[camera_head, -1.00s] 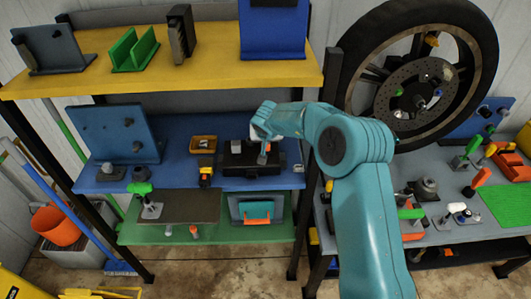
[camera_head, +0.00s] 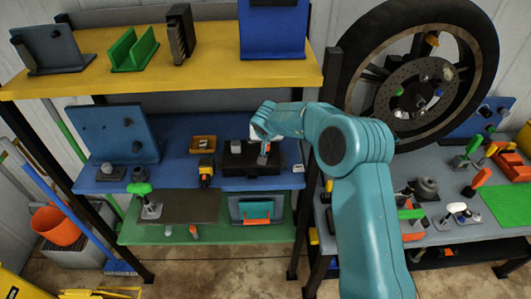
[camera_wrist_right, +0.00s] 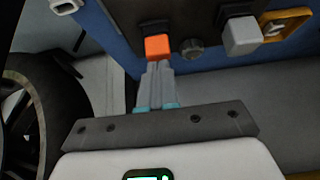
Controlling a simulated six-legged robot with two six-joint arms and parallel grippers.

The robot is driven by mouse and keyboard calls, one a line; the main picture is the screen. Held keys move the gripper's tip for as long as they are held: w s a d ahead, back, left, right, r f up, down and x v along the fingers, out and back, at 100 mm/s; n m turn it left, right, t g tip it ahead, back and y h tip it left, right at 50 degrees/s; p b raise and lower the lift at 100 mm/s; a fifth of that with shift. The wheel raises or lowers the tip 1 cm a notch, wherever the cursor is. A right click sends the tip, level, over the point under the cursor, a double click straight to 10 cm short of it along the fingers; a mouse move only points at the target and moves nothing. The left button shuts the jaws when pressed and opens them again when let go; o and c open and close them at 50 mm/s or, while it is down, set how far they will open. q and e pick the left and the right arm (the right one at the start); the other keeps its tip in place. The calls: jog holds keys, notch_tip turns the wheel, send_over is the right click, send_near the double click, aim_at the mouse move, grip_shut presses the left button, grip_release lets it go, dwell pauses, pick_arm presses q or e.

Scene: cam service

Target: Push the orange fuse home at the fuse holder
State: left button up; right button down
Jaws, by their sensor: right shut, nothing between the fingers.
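The orange fuse (camera_wrist_right: 157,46) stands at the dark fuse holder (camera_wrist_right: 204,18) in the right wrist view. In the head view the dark fuse holder (camera_head: 238,160) sits on the blue middle shelf, with the orange fuse (camera_head: 262,160) small at its right part. My right gripper (camera_wrist_right: 160,66) is shut and empty, its fingertips right at the near face of the fuse. I cannot tell whether they touch it, nor how deep the fuse sits. My right gripper is also over the holder in the head view (camera_head: 264,149), partly hidden by its wrist. My left gripper is out of view.
A grey block (camera_wrist_right: 241,36), a dark round knob (camera_wrist_right: 192,48) and a yellow tray (camera_wrist_right: 287,24) lie beside the fuse in the wrist view. A yellow-black tool (camera_head: 206,172) stands left of the holder. A large wheel (camera_head: 350,80) stands at the right. The yellow shelf (camera_head: 170,75) is above.

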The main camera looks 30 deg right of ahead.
jog(key=shift+w+f, duration=0.1)
dwell(0.4)
jog(key=shift+f, duration=0.25)
jog(key=shift+s+a+f, duration=0.1)
jog(key=shift+s+f, duration=0.15)
jog(key=shift+f, duration=0.2)
dwell(0.4)
jog(key=shift+w+r, duration=0.25)
jog(key=shift+r, duration=0.6)
notch_tip(320, 180, up, 4)
jog(key=shift+f, duration=0.25)
